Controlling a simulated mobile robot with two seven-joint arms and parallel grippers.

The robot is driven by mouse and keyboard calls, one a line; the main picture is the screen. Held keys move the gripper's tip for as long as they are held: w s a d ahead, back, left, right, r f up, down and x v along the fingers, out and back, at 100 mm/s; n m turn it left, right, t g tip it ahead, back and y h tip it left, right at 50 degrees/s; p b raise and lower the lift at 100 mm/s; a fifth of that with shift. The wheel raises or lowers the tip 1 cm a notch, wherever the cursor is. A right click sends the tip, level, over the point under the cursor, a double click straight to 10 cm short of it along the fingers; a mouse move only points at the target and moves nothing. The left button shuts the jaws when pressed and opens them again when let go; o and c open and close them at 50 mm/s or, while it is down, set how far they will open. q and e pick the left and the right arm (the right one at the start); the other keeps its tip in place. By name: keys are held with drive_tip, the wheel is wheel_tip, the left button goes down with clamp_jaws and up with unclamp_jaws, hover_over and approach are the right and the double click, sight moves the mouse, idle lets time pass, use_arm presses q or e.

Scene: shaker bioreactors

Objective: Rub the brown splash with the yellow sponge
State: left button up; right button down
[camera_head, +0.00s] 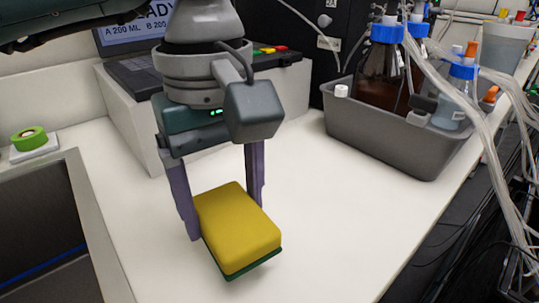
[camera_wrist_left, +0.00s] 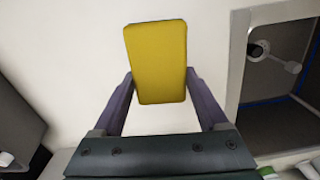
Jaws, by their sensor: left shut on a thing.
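The yellow sponge (camera_head: 238,226) has a dark green underside and sits between the purple fingers of my left gripper (camera_head: 224,214). The gripper is shut on it, one finger on each side. The sponge is over the white worktop, green side down; I cannot tell whether it touches the surface. In the left wrist view the sponge (camera_wrist_left: 157,58) reaches out past the fingertips of the left gripper (camera_wrist_left: 160,82). No brown splash shows in either view; the sponge may hide it. My right gripper is not in view.
A grey tub (camera_head: 395,140) with a brown bottle (camera_head: 380,75), blue-capped bottles and tubes stands at the back right. A sunken sink (camera_head: 45,220) is at the left, with a green tape roll (camera_head: 27,138) behind it. The white worktop (camera_head: 335,215) right of the sponge is clear.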

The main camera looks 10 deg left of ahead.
use_arm(q)
drive_tip(key=shift+r+p, duration=0.8)
drive_tip(key=shift+r, duration=0.9)
